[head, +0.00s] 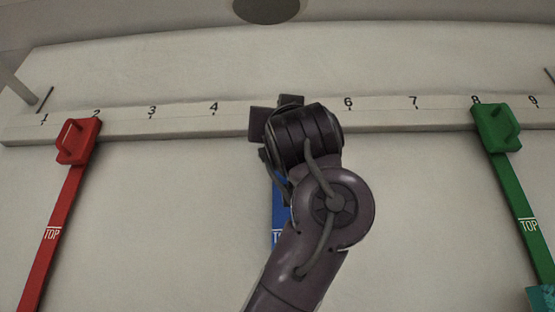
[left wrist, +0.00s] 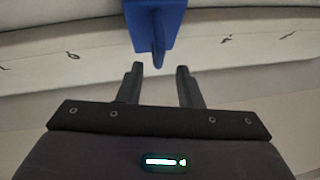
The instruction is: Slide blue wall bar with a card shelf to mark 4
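The blue wall bar (head: 280,205) hangs from the numbered rail (head: 180,123) in the middle of the head view, mostly hidden behind my left arm. Its top is covered, around where mark 5 would be, between the visible 4 and 6. Mark 4 (head: 214,107) shows to its left. In the left wrist view the bar's blue top with its handle (left wrist: 158,35) points down toward my left gripper (left wrist: 160,70). The two fingers are apart, one on each side of the handle's tip, with gaps visible. No card shelf shows on the blue bar's visible part. My right gripper is out of view.
A red bar (head: 62,215) hangs near marks 1 and 2, and a green bar (head: 515,200) near marks 8 and 9. A teal piece (head: 541,298) is at the green bar's lower end. The rail between red and blue looks clear.

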